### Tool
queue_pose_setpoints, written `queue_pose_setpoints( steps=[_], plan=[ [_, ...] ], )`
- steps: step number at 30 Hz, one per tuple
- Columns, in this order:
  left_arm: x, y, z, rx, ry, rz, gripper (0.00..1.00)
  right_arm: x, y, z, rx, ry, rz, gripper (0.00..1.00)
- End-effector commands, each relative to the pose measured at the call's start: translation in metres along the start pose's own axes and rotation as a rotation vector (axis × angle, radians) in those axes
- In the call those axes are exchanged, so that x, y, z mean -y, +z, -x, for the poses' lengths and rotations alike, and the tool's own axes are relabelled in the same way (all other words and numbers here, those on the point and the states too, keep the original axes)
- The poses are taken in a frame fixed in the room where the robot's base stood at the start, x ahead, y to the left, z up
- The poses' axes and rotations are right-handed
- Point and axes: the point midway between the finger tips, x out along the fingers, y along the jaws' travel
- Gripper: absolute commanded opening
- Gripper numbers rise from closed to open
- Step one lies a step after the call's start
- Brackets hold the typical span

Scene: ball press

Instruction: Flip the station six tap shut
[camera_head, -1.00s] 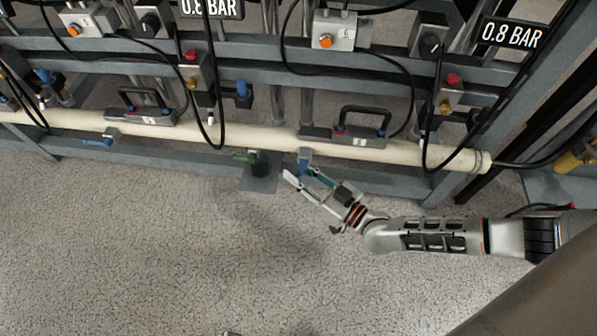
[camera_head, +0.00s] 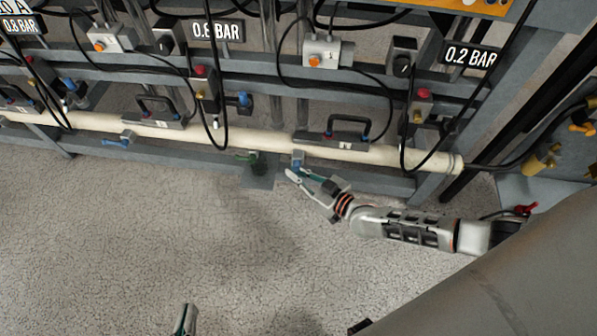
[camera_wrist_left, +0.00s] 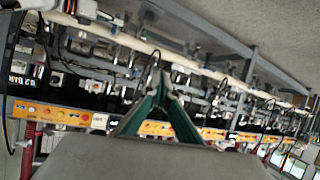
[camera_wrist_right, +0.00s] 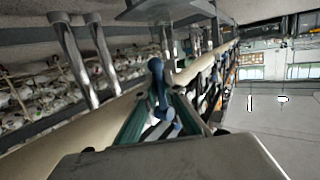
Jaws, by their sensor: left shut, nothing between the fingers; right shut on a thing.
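The blue tap (camera_head: 298,159) hangs under the white pipe (camera_head: 270,140), below the rightmost station. My right gripper (camera_head: 293,175) is at this tap, its arm coming from the right. In the right wrist view the blue tap lever (camera_wrist_right: 157,85) sits between the green-edged fingers, and the gripper (camera_wrist_right: 158,105) is shut on it. The exact lever angle is hard to tell. The display above right (camera_head: 470,55) reads 0.2 BAR. My left gripper (camera_head: 186,320) shows only at the bottom edge, over bare floor. In the left wrist view its fingertips (camera_wrist_left: 165,72) meet, shut and empty.
A clamp with a black handle (camera_head: 346,130) is on the pipe above. The speckled floor (camera_head: 130,230) in front is clear.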

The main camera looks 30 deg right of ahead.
Motion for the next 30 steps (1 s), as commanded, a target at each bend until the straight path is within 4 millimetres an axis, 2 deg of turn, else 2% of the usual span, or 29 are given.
queue_pose_setpoints(
  steps=[1, 9, 15, 16, 17, 18, 30],
  plan=[
    [0.004, -0.007, 0.002, -0.006, -0.007, -0.029, 0.0, -0.002, -0.012, -0.003, 0.0, 0.004, 0.013, 0.0],
    [0.011, 0.003, 0.003, 0.022, -0.018, -0.068, 0.0, -0.001, -0.001, 0.002, 0.037, 0.007, 0.024, 0.0],
    [0.011, 0.003, 0.003, 0.023, -0.018, -0.067, 0.0, -0.001, 0.001, 0.002, 0.038, 0.006, 0.024, 0.0],
    [0.011, 0.003, 0.003, 0.023, -0.018, -0.066, 0.0, -0.001, 0.001, 0.002, 0.038, 0.006, 0.024, 0.16],
    [0.011, 0.003, 0.003, 0.023, -0.018, -0.067, 0.0, -0.001, 0.001, 0.002, 0.038, 0.006, 0.024, 0.24],
    [0.011, 0.004, 0.003, 0.023, -0.018, -0.066, 0.0, -0.001, 0.001, 0.002, 0.038, 0.006, 0.024, 0.26],
    [0.009, 0.002, 0.003, 0.019, -0.015, -0.062, 0.0, -0.001, 0.001, 0.006, 0.038, 0.006, 0.022, 0.26]
  ],
)
